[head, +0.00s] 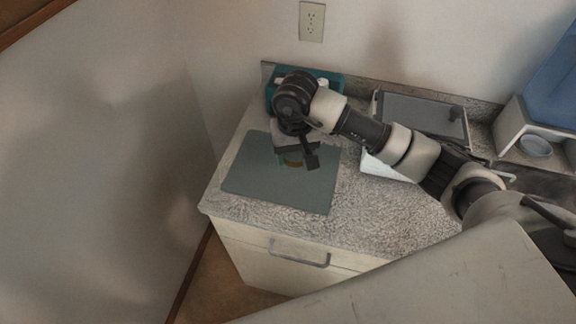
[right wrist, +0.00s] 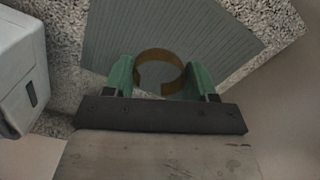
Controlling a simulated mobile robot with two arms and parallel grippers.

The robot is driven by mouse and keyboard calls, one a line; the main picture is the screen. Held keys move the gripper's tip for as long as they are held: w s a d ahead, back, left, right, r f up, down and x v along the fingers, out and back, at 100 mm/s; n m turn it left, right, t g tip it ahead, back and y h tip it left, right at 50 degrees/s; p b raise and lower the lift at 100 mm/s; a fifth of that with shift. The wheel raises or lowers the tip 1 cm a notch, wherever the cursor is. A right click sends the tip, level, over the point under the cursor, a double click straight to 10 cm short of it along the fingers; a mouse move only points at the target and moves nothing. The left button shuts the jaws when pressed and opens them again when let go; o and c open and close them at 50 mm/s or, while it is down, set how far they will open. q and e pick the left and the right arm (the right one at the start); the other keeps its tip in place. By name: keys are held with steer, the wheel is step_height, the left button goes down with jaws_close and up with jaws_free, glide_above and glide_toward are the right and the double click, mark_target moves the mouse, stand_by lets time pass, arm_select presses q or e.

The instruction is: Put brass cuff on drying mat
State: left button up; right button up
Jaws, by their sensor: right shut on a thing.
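The brass cuff (head: 292,162) is a small open brown-gold ring. It also shows in the right wrist view (right wrist: 160,53), with its gap toward the gripper. My right gripper (head: 293,158) is shut on it, with a green finger on each side of the cuff in the right wrist view (right wrist: 160,78). The drying mat (head: 255,180) is a flat grey-green sheet on the counter. It lies beneath the cuff and also shows in the right wrist view (right wrist: 215,35). I cannot tell whether the cuff touches the mat. My left gripper is not in view.
The mat lies on a speckled counter (head: 365,215) with a drawer below. A teal container (head: 273,92) stands behind my right gripper. A grey-topped tray (head: 420,112) and a white box (head: 384,169) lie to the right. A white stand (head: 510,122) holds a bowl (head: 536,146).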

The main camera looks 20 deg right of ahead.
mark_target(293, 180)
step_height(293, 180, down, 4)
steer(key=shift+a+r+p, duration=0.15)
steer(key=shift+p, duration=0.25)
steer(key=shift+f, duration=0.3)
step_height(293, 180, down, 3)
steer(key=shift+f+p, duration=0.1)
steer(key=shift+p, duration=0.45)
steer(key=shift+f, duration=0.25)
steer(key=o, duration=0.9)
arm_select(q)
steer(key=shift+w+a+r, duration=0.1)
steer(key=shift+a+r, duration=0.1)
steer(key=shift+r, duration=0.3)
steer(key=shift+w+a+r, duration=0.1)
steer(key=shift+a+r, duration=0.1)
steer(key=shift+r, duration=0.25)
arm_select(e)
steer(key=shift+r, duration=0.1)
